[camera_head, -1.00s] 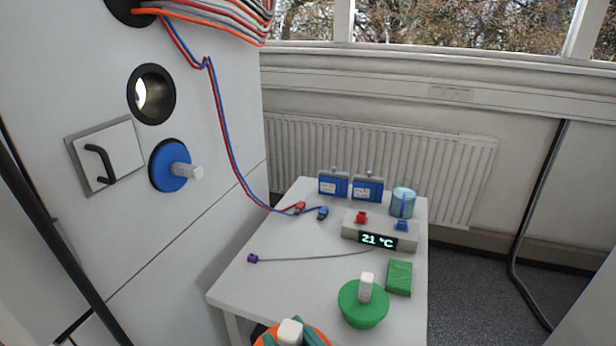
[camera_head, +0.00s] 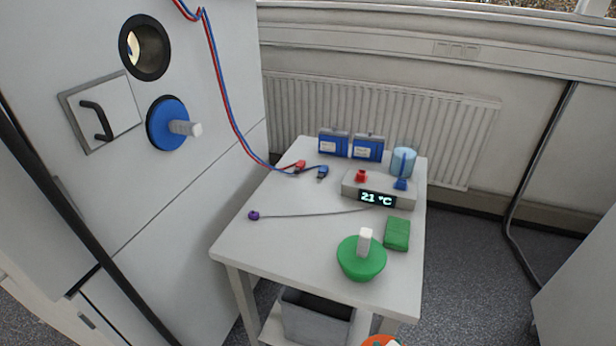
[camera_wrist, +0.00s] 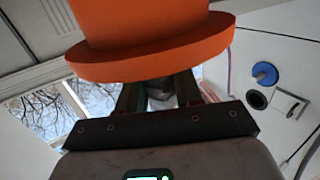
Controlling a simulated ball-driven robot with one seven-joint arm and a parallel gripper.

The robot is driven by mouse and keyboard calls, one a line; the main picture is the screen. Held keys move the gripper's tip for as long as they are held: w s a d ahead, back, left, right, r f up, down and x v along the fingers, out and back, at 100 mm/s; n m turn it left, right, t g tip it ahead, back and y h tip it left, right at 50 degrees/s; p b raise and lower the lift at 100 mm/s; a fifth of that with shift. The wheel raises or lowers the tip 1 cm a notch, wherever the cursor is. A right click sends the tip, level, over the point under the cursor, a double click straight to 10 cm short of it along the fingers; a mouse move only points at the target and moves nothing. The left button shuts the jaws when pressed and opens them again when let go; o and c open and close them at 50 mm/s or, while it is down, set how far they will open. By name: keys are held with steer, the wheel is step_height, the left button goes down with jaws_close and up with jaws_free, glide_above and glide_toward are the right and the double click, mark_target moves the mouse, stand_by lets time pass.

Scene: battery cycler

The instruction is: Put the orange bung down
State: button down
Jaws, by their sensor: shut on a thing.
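The orange bung (camera_wrist: 150,45) fills the top of the wrist view, with its wide rim towards the camera. My gripper (camera_wrist: 160,92) is shut on its handle, which is mostly hidden between the dark fingers. In the head view only a sliver of the orange bung (camera_head: 368,343) shows at the bottom edge, near the front right of the white table (camera_head: 290,230). The bung's underside and any contact below it are out of view there.
A green bung (camera_head: 361,262) with a white handle stands on the table's front, beside a green block (camera_head: 397,234). A temperature display unit (camera_head: 376,198) stands behind. The table's front left is clear. A grey bin (camera_head: 315,318) sits underneath. A blue bung (camera_head: 168,124) is in the cabinet wall.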

steer(key=shift+m+h, duration=0.5)
steer(key=shift+h, duration=0.3)
steer(key=d+f, duration=0.1)
steer(key=f, duration=0.1)
steer(key=d+f, duration=0.2)
steer(key=shift+w+d+f, duration=0.15)
steer(key=shift+d+f, duration=0.05)
steer(key=shift+f, duration=0.05)
steer(key=shift+a+r, duration=0.1)
